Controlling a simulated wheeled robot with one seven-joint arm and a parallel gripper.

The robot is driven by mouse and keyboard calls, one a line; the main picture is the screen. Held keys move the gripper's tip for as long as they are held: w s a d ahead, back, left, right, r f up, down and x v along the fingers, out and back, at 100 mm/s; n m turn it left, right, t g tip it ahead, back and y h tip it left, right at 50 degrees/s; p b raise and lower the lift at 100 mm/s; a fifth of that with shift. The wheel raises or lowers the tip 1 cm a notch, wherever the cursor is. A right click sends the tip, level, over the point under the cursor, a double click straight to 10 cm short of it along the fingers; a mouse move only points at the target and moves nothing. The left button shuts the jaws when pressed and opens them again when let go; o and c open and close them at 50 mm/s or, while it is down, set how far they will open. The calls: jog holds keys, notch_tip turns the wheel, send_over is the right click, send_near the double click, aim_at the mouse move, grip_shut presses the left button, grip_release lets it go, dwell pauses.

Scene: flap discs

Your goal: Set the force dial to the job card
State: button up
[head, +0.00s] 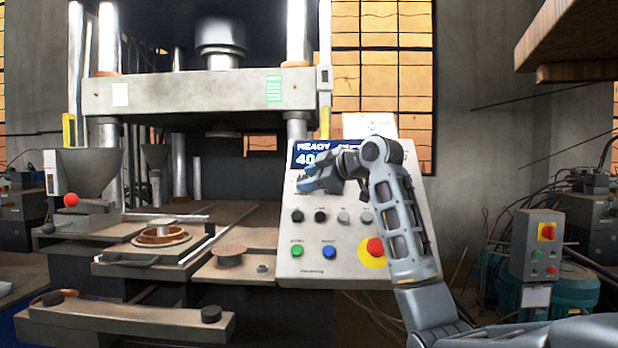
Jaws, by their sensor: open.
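The control panel (305,262) stands right of the press, tilted toward me. Its screen (312,152) reads "READY" and a number starting with "40"; my arm covers the rest. My gripper (304,184) is at the panel's upper part, just below the screen, with its jaws open. The force dial cannot be made out; my gripper and wrist cover that area, and I cannot tell whether the jaws touch anything. The job card (384,124) seems to be the white sheet above the panel's top edge.
Below my gripper are a row of small knobs (320,216), a green button (297,251), a blue button (329,252) and a red emergency stop (375,247). The press (200,92) fills the left. A grey switch box (537,245) stands right. A wooden shelf (575,40) overhangs upper right.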

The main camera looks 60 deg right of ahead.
jog(key=shift+w, duration=0.2)
jog(key=shift+f, duration=0.1)
jog(key=c, duration=0.7)
jog(key=shift+c, duration=0.2)
jog(key=shift+f+m, duration=0.15)
jog(key=shift+m, duration=0.15)
jog(key=shift+w+a+f+m+h+b, duration=0.1)
jog(key=shift+a+m+h+b, duration=0.1)
jog(key=shift+m+h+b, duration=0.65)
jog(key=shift+a+m+h, duration=0.1)
jog(key=shift+m+h, duration=1.75)
jog(key=shift+m, duration=0.3)
